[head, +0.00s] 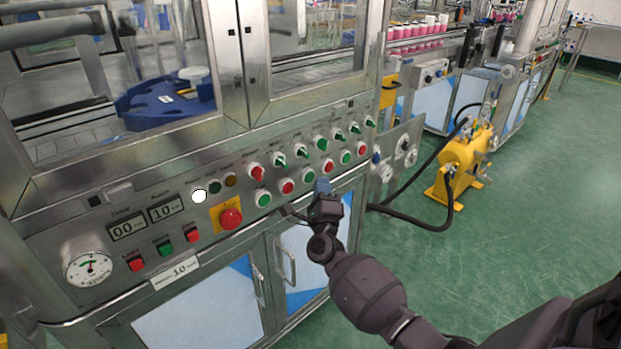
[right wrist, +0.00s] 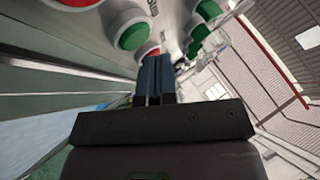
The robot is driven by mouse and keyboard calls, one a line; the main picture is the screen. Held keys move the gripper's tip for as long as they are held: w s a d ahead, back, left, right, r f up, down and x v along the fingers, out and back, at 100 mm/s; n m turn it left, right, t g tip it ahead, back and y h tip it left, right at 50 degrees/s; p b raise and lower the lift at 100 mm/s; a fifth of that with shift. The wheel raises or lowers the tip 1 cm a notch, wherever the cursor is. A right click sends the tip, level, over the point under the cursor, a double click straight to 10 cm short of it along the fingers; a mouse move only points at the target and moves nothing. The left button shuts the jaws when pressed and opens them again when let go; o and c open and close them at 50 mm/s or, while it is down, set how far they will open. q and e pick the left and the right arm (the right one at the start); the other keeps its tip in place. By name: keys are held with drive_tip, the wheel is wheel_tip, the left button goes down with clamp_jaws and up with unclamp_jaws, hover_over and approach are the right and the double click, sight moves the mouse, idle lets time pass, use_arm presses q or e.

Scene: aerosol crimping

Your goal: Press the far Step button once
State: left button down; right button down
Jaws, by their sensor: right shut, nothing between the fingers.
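The machine's control panel (head: 140,205) has a lower row of round push buttons, red and green by turns, below a row of selector knobs. Their labels are too small to read, so I cannot tell which is the far Step button. My right gripper (head: 322,187) is shut and empty, its blue fingertips just below a red button (head: 328,166) and a green button (head: 308,173). In the right wrist view the shut fingertips (right wrist: 154,72) point at the panel, close to a red button (right wrist: 148,50) that they partly cover. A green button (right wrist: 131,35) is beside it. Contact cannot be told.
A red emergency stop (head: 230,217) on a yellow plate, square buttons and a gauge (head: 89,268) are further left. Cabinet doors with handles (head: 286,262) lie below the panel. A yellow tank (head: 464,160) with a black hose stands at the right. Green floor is open there.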

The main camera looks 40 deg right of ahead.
drive_tip(key=shift+w, duration=0.2)
drive_tip(key=shift+w, duration=0.25)
